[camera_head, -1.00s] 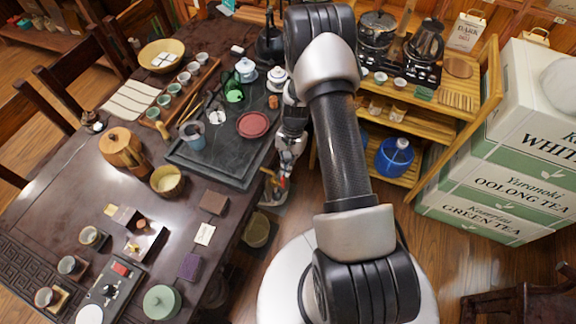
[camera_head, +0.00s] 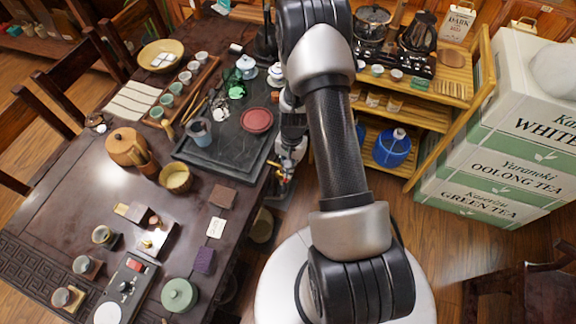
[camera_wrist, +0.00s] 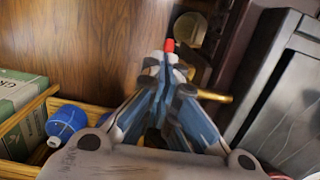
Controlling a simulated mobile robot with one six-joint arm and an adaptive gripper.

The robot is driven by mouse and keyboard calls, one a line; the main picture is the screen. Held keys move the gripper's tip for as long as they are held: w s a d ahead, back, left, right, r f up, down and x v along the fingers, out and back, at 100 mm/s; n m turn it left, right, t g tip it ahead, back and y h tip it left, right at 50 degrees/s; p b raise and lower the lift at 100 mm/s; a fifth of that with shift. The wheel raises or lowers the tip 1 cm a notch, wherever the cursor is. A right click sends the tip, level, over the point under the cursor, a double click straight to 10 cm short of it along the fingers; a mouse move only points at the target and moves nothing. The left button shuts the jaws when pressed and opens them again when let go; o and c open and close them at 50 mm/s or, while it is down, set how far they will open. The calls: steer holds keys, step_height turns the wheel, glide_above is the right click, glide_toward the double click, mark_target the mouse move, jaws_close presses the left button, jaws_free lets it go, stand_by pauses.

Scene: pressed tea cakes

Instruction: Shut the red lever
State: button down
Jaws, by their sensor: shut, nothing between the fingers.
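The red lever shows as a small red tip (camera_wrist: 169,45) in the wrist view, right at the end of my gripper's fingers. A brass-coloured rod (camera_wrist: 216,96) sticks out to the right behind the fingers. My gripper (camera_wrist: 161,62) is shut, with nothing between the fingers, and points at the red tip. Whether it touches the tip I cannot tell. In the head view my gripper (camera_head: 286,176) hangs beside the table's right edge, low by a small brass and orange fitting. Most of the lever and its mount are hidden by my gripper and arm.
The dark table (camera_head: 60,215) with a stone tea tray (camera_head: 225,160) lies left of my gripper. Stacked tea boxes (camera_head: 500,180) stand right. Open floor lies between the shelf and my base.

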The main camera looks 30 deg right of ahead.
steer(key=shift+s+a+f, duration=0.1)
steer(key=shift+s+a, duration=0.35)
steer(key=shift+a, duration=0.4)
steer(key=s+a+f, duration=0.1)
steer(key=s+a+f+b, duration=0.1)
steer(key=shift+a+f, duration=0.2)
steer(key=shift+a, duration=0.2)
steer(key=shift+r+p, duration=0.55)
steer(key=shift+r, duration=0.25)
steer(key=shift+r, duration=0.15)
